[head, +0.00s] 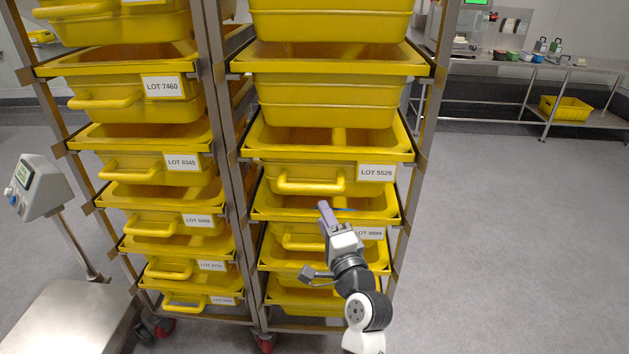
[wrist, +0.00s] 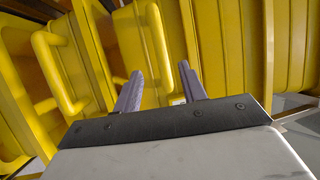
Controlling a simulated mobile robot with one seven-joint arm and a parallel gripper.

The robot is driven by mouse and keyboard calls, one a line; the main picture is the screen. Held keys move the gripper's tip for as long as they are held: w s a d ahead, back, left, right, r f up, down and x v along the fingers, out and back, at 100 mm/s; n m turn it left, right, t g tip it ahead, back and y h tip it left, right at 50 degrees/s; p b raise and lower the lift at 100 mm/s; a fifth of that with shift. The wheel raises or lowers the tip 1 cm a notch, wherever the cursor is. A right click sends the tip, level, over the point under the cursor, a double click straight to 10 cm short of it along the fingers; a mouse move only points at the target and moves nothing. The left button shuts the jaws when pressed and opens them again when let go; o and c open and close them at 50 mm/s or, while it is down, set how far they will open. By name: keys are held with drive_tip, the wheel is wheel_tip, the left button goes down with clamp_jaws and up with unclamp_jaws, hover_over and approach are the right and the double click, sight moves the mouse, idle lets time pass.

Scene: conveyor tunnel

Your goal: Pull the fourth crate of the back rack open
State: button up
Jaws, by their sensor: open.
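Two steel racks stand side by side, a left rack (head: 221,130) and a right rack (head: 427,140), both filled with yellow crates. I cannot tell which is the back rack. In the right rack, a crate labelled LOT 5526 (head: 314,180) has a front handle. Just below it is a crate with a partly legible label (head: 369,233), its front partly hidden by my gripper. My gripper (head: 323,207) is open, its purple fingers in front of that lower crate's rim. In the wrist view the open fingers (wrist: 161,88) point at yellow crate fronts and a looped handle (wrist: 157,50); nothing is visibly held.
A scale with a display (head: 40,185) and a steel platform (head: 75,318) stands at the left. A steel bench (head: 540,65) runs along the back right, with a yellow bin (head: 566,109) on its lower shelf. The grey floor at the right is clear.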

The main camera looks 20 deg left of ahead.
drive_tip(key=p+x, duration=0.2)
drive_tip(key=x, duration=0.9)
drive_tip(key=shift+w+a, duration=0.2)
drive_tip(key=shift+c, duration=0.2)
clamp_jaws()
